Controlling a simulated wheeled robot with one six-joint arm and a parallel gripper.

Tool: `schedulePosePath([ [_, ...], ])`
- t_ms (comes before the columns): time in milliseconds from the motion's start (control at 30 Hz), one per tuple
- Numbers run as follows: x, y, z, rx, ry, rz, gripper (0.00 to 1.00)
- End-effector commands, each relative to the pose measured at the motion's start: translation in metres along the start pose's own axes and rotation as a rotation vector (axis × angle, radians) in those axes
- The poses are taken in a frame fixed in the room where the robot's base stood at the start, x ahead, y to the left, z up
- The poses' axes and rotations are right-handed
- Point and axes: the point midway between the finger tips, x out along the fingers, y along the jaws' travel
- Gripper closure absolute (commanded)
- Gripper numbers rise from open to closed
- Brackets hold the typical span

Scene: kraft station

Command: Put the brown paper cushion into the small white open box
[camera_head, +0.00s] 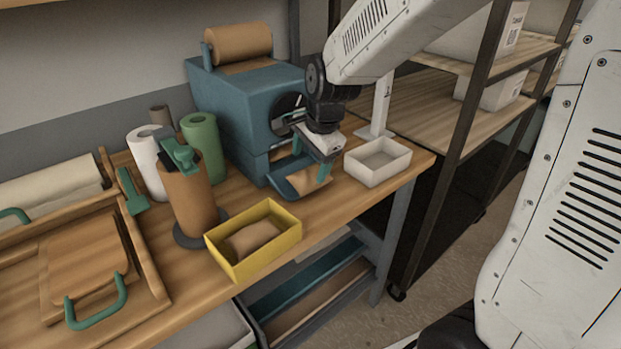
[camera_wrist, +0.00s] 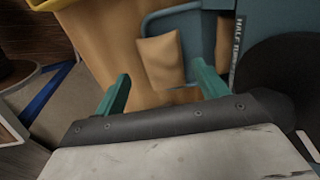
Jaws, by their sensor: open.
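A brown paper cushion (camera_head: 304,181) lies in the curved blue tray (camera_head: 287,190) at the front of a blue machine. In the wrist view the cushion (camera_wrist: 161,59) shows beyond and between the two green fingertips. My gripper (camera_head: 311,162) is open and empty, above the tray with its fingers pointing down toward the cushion; I see no contact. The small white open box (camera_head: 377,174) stands upright on the table just right of the gripper and looks empty. A second brown paper cushion (camera_head: 252,237) lies inside a yellow open box (camera_head: 262,262) nearer the front.
The blue machine (camera_head: 245,95) with a brown paper roll (camera_head: 238,43) stands behind the gripper. Several upright rolls, including a green one (camera_head: 203,147), stand to its left. A wooden tray (camera_head: 150,285) fills the left front. A shelf rack (camera_head: 445,110) stands at the right.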

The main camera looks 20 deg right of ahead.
Motion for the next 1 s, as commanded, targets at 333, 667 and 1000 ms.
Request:
schedulePosePath([
  [333,0.046,-0.001,0.001,-0.003,-0.002,0.006,0.27],
  [667,0.071,-0.002,0.001,-0.003,-0.001,0.003,0.27],
  [1000,0.070,-0.002,0.001,-0.003,-0.001,0.003,0.64],
])
